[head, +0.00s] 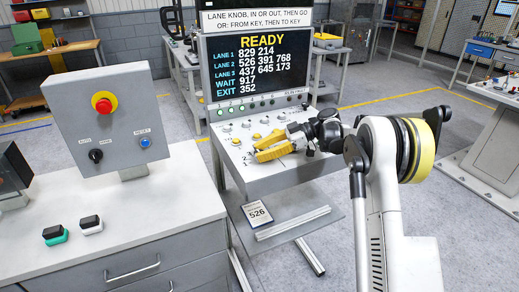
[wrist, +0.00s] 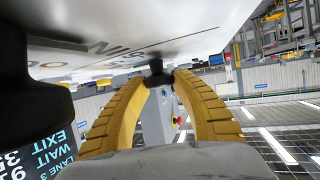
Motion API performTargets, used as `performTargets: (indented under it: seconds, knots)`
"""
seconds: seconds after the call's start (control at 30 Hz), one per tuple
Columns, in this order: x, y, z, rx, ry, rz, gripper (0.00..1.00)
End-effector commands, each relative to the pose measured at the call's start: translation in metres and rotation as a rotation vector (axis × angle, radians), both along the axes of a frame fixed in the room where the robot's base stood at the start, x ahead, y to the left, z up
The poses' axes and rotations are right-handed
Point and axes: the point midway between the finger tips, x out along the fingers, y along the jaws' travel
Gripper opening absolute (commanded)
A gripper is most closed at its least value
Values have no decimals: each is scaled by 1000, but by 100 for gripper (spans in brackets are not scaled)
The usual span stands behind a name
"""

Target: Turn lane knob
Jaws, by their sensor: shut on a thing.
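The control console (head: 290,178) stands in the middle of the head view, its sloped white panel below a dark screen (head: 258,68). The screen reads READY above rows for lanes 1 to 3, WAIT and EXIT. My gripper (head: 260,152) has its yellow fingers down at the panel's left part. In the wrist view the fingertips of my gripper (wrist: 158,78) close on a small black knob (wrist: 157,73) on the panel, which appears upside down. The fingers hide this knob in the head view. Its pointing direction and the label beside it cannot be read.
A sign (head: 257,20) above the screen mentions the lane knob, GO and key. A card (head: 258,214) reading 526 lies on the lower shelf. At left, a grey box (head: 122,130) with a red button (head: 103,104) stands on a white cabinet.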

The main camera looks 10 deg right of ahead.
Motion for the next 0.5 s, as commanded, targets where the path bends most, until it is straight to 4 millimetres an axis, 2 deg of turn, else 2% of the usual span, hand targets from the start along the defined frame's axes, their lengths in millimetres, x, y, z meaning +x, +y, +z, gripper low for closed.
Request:
performTargets:
  seconds: [0.2,0.5]
  knots:
    - [0,0,0,-3,2,149,2]
    - [0,0,-1,-3,3,263,2]
